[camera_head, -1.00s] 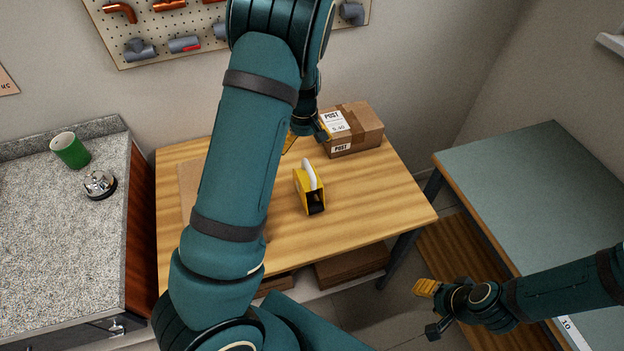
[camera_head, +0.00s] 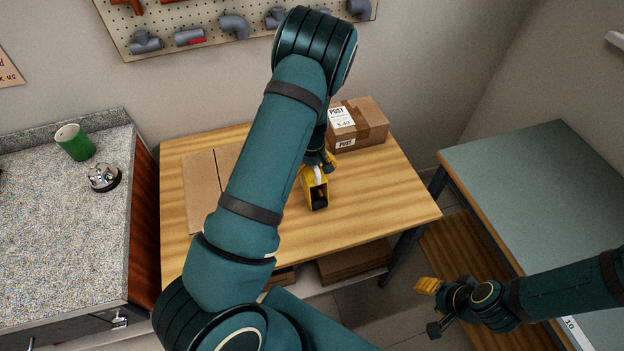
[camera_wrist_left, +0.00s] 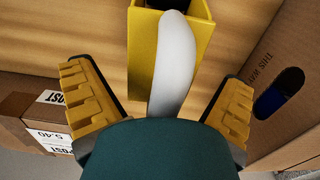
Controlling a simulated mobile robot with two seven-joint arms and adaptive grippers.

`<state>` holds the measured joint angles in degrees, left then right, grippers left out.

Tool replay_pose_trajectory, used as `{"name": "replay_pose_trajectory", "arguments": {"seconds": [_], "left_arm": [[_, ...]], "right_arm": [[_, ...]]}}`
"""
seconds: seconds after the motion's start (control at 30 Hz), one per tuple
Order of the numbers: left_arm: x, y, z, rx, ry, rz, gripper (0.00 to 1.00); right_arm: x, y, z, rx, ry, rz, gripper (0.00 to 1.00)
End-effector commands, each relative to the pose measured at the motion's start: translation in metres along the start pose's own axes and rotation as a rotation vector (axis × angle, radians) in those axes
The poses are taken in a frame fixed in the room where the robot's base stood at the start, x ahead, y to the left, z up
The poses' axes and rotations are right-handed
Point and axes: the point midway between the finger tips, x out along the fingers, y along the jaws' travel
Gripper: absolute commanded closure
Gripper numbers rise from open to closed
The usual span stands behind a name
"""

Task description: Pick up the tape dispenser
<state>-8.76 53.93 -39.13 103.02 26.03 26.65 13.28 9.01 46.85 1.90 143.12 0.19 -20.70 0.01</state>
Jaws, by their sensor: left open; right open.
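The tape dispenser (camera_head: 315,194) is yellow with a dark opening and a white roll on top. It stands on the wooden table (camera_head: 387,205). My left gripper (camera_head: 318,165) is open right at the dispenser's far end, and partly hides it in the head view. In the left wrist view, the two yellow-padded fingers (camera_wrist_left: 160,112) are apart, one on each side of the white roll (camera_wrist_left: 173,62), with the dispenser's yellow body (camera_wrist_left: 143,50) beyond. I cannot tell whether either finger touches it. My right gripper (camera_head: 431,308) is open and empty, low at the right, away from the table.
A taped cardboard box (camera_head: 372,124) with labels stands behind the dispenser. A granite counter (camera_head: 62,225) with a green cup (camera_head: 75,143) and a bell (camera_head: 103,178) is at left. A grey-green table (camera_head: 535,190) is at right.

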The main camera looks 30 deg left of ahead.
Motion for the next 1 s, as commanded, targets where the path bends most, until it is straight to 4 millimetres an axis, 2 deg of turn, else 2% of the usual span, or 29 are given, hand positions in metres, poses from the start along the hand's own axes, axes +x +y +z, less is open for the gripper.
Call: {"name": "replay_pose_trajectory", "arguments": {"seconds": [0.2,0.27,0.3,0.43,0.77,0.87,1.0], "left_arm": [[0.0,0.0,0.0,0.0,0.0,0.0,0.01],[0.0,0.0,0.0,0.001,0.0,0.0,0.22],[0.0,0.0,0.0,0.001,0.0,0.0,0.36],[0.0,0.0,0.0,0.001,0.0,0.0,0.82],[-0.004,0.001,-0.001,0.002,0.002,0.002,0.83],[-0.015,0.002,0.0,0.004,0.002,0.003,0.83],[-0.041,0.002,0.0,0.003,0.002,0.004,0.83]], "right_arm": [[0.0,0.0,0.0,0.0,0.0,0.0,0.53],[0.0,0.0,0.0,0.0,0.0,0.0,0.53],[0.0,0.0,0.0,0.0,0.0,0.0,0.53],[0.0,0.0,0.0,0.0,0.0,0.0,0.53],[0.0,0.0,0.0,0.0,0.0,0.0,0.53],[-0.001,0.0,0.0,0.0,0.0,0.0,0.53],[-0.003,-0.001,0.0,0.0,0.0,0.0,0.53]]}}
